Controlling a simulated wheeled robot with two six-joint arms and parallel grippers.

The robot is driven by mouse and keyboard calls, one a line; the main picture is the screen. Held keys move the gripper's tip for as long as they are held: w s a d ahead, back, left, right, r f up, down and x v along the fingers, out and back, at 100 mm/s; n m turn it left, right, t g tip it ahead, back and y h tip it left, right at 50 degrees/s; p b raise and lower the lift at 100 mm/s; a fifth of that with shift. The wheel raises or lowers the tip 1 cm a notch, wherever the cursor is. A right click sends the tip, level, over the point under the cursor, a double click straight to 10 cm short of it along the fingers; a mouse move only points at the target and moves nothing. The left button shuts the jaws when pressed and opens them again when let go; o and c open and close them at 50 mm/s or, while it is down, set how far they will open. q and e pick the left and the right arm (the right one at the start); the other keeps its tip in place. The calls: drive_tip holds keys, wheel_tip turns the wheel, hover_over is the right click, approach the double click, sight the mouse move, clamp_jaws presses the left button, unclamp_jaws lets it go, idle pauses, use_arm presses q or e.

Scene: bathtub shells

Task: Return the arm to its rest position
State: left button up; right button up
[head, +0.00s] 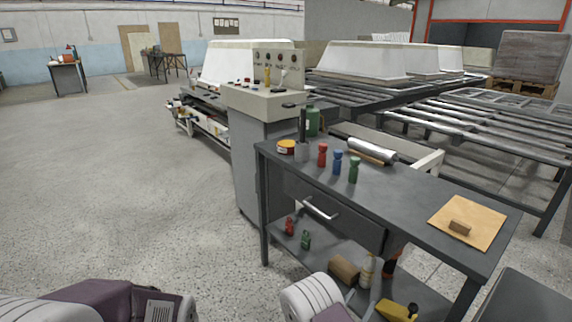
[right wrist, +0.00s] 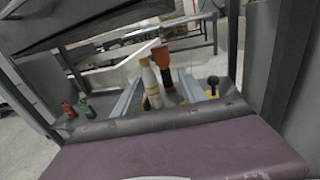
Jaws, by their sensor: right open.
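My right arm shows at the bottom centre of the head view, with its white and purple wrist in front of the workbench. Its gripper (head: 361,302) is low, near the bench's lower shelf. In the right wrist view the two grey fingers of the right gripper (right wrist: 160,84) stand apart. A white bottle (right wrist: 150,84) and an orange-and-black item (right wrist: 162,65) show between them, farther off; I see no hold on either. My left arm, white and purple, shows at the lower left of the head view; its gripper is out of frame.
The dark workbench (head: 400,190) carries small coloured bottles, a foil roll (head: 372,151) and a brown sheet (head: 466,221) with a block. Its lower shelf (head: 337,250) holds bottles and a brown roll (head: 344,268). A grey control cabinet (head: 262,150) stands behind. Floor at left is clear.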

drive_tip(key=s+d+r+m+g+h, duration=0.3)
drive_tip(key=s+d+m+g, duration=0.3)
drive_tip(key=d+g, duration=0.15)
drive_tip(key=s+d+m+g+y+p, duration=0.1)
drive_tip(key=s+d+m+g+y, duration=0.15)
drive_tip(key=s+m+g, duration=0.8)
drive_tip(key=s+a+m+y, duration=0.5)
drive_tip(key=s+y, duration=0.1)
drive_tip(key=w+a+r+m+t+y+p, duration=0.4)
drive_tip(key=w+a+r+m+t+y, duration=0.15)
drive_tip(key=a+m, duration=0.2)
use_arm(q)
wheel_tip(320, 180, up, 40)
drive_tip(key=p, duration=3.5)
drive_tip(key=shift+w+d, duration=0.2)
drive_tip(key=shift+w, duration=0.05)
use_arm(e)
wheel_tip(320, 180, up, 35)
drive_tip(key=s, duration=0.1)
drive_tip(key=shift+r+n, duration=0.2)
drive_tip(key=shift+n, duration=0.2)
drive_tip(key=shift+a, duration=0.1)
